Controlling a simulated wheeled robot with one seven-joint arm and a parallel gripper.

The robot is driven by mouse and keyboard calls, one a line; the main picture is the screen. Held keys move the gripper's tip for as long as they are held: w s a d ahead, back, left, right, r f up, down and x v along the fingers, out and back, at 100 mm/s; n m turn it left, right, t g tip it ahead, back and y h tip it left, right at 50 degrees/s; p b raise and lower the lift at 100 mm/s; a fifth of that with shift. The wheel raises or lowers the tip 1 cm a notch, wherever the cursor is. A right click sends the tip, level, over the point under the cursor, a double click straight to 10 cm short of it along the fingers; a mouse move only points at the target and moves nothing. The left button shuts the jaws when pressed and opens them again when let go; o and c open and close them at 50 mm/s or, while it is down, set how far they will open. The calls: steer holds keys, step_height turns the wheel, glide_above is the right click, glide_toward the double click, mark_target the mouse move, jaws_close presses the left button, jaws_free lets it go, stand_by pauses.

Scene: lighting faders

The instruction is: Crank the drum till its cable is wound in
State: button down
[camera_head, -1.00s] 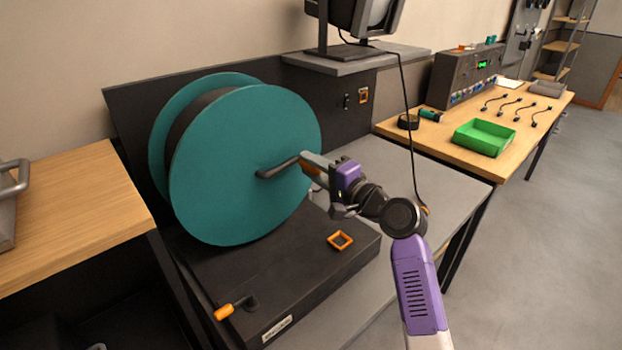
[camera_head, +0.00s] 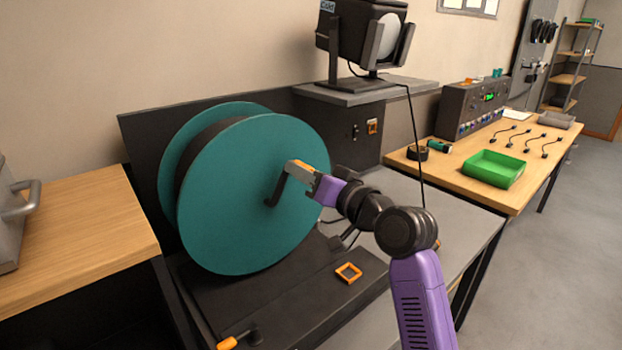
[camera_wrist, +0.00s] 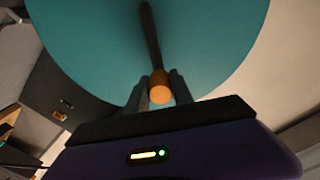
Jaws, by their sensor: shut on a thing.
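The drum (camera_head: 235,215) has large teal round flanges with a dark core between them, and stands on a dark base on the bench. A black crank arm (camera_head: 275,190) runs up and right from the middle of its front flange. My gripper (camera_head: 302,169) is shut on the orange crank handle (camera_head: 294,164) at the arm's upper end. In the wrist view the handle's round orange end (camera_wrist: 160,94) sits between my two grey fingers, with the crank arm (camera_wrist: 151,40) beyond it. I cannot make out the cable on the drum's core.
An orange square frame (camera_head: 348,273) and an orange-tipped lever (camera_head: 228,343) are on the dark base. A lamp (camera_head: 360,35) stands on a shelf behind, its black cord hanging down. A green tray (camera_head: 495,168) is on the right table. A wooden counter (camera_head: 90,220) stands at left.

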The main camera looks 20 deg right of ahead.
steer(key=shift+s+a+r+n+b, duration=0.15)
steer(key=shift+s+a+n+b, duration=0.1)
steer(key=shift+a+n, duration=0.65)
steer(key=shift+s+a+r+n+b, duration=0.25)
steer(key=shift+a+n, duration=0.45)
steer(key=shift+n, duration=0.4)
steer(key=shift+s+a+r+n+b, duration=0.15)
steer(key=shift+s+a+n, duration=0.15)
steer(key=shift+a+n, duration=0.6)
steer(key=shift+f, duration=0.1)
steer(key=c, duration=1.1)
jaws_free()
steer(key=shift+d, duration=0.1)
steer(key=v, duration=0.7)
steer(key=shift+s, duration=0.4)
